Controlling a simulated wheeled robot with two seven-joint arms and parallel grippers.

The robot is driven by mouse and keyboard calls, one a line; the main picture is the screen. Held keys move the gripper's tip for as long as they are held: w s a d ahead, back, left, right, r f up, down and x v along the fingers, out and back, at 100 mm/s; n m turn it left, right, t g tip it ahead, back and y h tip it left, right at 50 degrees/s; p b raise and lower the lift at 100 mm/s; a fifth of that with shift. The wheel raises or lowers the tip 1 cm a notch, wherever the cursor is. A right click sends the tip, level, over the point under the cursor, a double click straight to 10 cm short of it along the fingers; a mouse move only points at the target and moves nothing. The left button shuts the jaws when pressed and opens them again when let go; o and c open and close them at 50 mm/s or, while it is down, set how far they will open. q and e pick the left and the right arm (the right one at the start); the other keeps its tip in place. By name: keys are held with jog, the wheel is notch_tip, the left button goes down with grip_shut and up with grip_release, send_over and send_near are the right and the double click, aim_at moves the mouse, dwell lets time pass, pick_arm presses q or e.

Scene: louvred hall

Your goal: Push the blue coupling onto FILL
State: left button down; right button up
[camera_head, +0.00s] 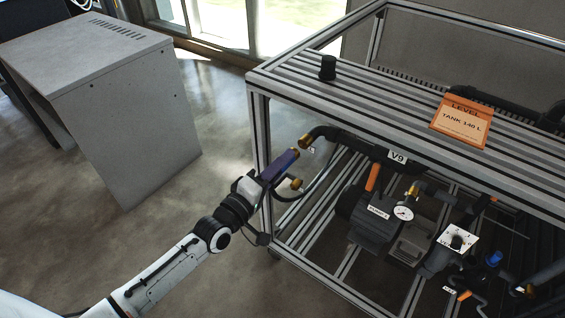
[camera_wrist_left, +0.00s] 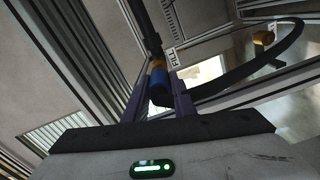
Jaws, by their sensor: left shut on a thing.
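My left gripper (camera_head: 288,158) has purple fingers, and in the left wrist view (camera_wrist_left: 160,98) they are shut on the blue coupling (camera_wrist_left: 159,80). In the head view the fingers hide most of the coupling. The FILL label (camera_wrist_left: 173,57) is beside a dark pipe (camera_wrist_left: 146,28) in the wrist view. In the head view this pipe (camera_head: 325,131) ends in a brass mouth (camera_head: 305,140), just beyond the fingertips. The coupling is roughly in line with the pipe; a small gap seems to show in the head view, but contact is unclear. My right gripper is out of view.
An aluminium frame rack (camera_head: 262,150) surrounds the pipework. A black hose (camera_head: 322,180) loops near my gripper, with a brass fitting (camera_head: 296,184) close by. A gauge (camera_head: 403,212) and pump (camera_head: 372,222) sit to the right. A grey cabinet (camera_head: 125,110) stands left; floor between is clear.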

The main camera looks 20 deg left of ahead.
aim_at(297, 154)
pick_arm(q)
jog(key=shift+w, duration=0.1)
dwell(0.3)
jog(key=shift+w, duration=0.15)
jog(key=shift+b+x, duration=0.75)
jog(key=shift+x, duration=0.5)
jog(key=c, duration=1.4)
grip_release()
